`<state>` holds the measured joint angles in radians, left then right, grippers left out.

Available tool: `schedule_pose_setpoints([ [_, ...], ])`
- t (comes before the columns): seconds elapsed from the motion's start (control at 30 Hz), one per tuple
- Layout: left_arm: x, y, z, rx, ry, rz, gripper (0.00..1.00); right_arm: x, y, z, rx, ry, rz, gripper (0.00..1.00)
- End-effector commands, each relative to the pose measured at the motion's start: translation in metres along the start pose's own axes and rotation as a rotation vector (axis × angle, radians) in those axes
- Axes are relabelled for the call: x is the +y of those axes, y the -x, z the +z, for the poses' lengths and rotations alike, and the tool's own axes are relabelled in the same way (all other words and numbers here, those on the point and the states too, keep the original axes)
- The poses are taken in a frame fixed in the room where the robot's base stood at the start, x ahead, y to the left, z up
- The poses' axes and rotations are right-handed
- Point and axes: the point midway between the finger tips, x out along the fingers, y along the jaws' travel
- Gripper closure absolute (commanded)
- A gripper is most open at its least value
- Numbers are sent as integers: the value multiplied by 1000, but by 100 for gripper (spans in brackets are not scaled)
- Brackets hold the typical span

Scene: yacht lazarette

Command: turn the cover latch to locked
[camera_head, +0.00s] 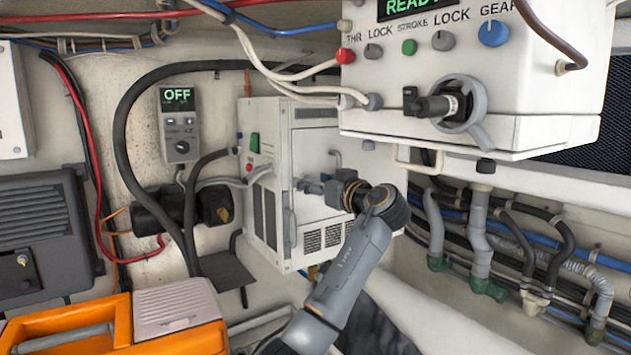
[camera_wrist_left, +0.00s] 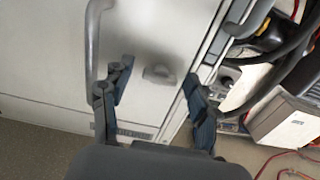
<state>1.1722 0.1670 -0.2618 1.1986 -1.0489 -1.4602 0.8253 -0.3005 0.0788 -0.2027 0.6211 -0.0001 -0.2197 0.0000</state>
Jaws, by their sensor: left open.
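The cover latch (camera_wrist_left: 158,73) is a small grey oval knob on the white front of a cabinet in the left wrist view. The white cabinet (camera_head: 308,120) stands in the middle of the head view; I cannot make out the latch there, near my gripper. My left gripper (camera_head: 308,185) is in front of the cabinet face. In the left wrist view its two dark fingers (camera_wrist_left: 160,95) are spread apart, with the latch showing between and beyond them. Nothing is between the fingers, and I see no contact with the latch. My right gripper is in neither view.
A grey bar handle (camera_wrist_left: 92,45) is on the cabinet face, left of the latch. A white control box (camera_head: 480,75) with knobs overhangs at upper right. An orange case (camera_head: 175,335) is at lower left. Pipes and hoses (camera_head: 480,240) run along the right.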

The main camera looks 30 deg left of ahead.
Motion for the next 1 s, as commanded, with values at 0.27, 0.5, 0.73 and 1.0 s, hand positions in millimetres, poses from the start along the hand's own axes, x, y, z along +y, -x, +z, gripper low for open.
schedule_pose_setpoints([
  [0.27,0,0,0,0,0,0,91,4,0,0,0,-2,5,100],
  [0.5,0,0,0,1,-11,0,94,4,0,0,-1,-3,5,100],
  [0.73,0,0,0,0,-88,-1,94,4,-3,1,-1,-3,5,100],
  [1.0,0,1,0,1,-299,-1,94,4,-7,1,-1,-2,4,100],
])
